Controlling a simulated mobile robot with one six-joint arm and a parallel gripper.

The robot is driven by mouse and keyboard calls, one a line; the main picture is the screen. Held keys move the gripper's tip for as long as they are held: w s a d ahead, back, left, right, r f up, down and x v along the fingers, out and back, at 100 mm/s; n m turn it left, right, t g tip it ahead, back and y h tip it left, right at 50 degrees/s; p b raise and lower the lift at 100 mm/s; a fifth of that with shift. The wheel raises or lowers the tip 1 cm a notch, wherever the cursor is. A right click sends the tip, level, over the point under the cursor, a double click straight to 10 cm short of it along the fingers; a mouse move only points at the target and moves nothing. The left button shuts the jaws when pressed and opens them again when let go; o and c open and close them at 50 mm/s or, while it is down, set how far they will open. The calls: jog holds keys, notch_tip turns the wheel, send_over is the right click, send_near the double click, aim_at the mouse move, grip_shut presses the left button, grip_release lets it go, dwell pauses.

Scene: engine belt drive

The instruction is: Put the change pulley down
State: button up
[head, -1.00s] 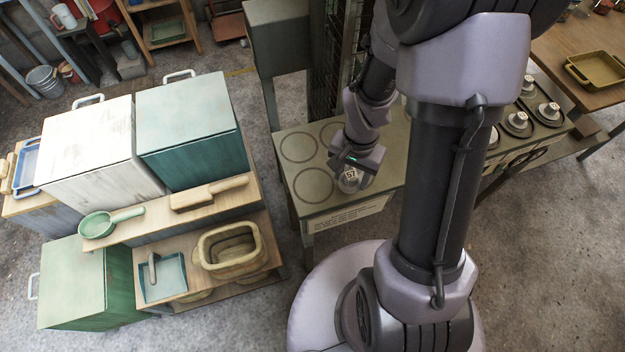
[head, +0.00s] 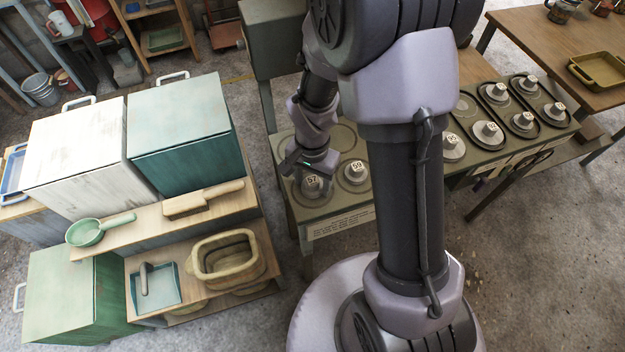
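The change pulley marked 57 (head: 312,188) is a grey stepped disc in the head view. It is at the front left ring of the green-grey bench top (head: 345,207) and looks level. My gripper (head: 309,170) is directly above and behind its hub, very near or touching it. The fingertips are too small and partly hidden, so I cannot tell whether they grip the hub. A second pulley marked 59 (head: 355,173) stands just to the right, apart from it.
Several numbered pulleys stand on dark trays (head: 506,106) at the right, partly behind my arm. A shelf unit (head: 190,220) with a green pan (head: 84,233) and a basin (head: 230,260) stands at the left. Floor shows between shelf and bench.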

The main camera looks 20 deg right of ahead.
jog(key=shift+o, duration=0.9)
notch_tip(320, 180, up, 12)
jog(key=p, duration=0.6)
notch_tip(320, 180, up, 11)
jog(key=n+t, duration=0.1)
jog(key=t, duration=0.1)
send_over(313, 180)
jog(key=s+a, duration=0.1)
jog(key=s, duration=0.2)
jog(key=s+a+r+n+t+y, duration=0.2)
jog(key=s+a+r+n+t, duration=0.1)
jog(key=s+r, duration=0.6)
jog(key=shift+s+n+t, duration=0.3)
jog(key=shift+s+t, duration=0.1)
jog(key=shift+s, duration=0.05)
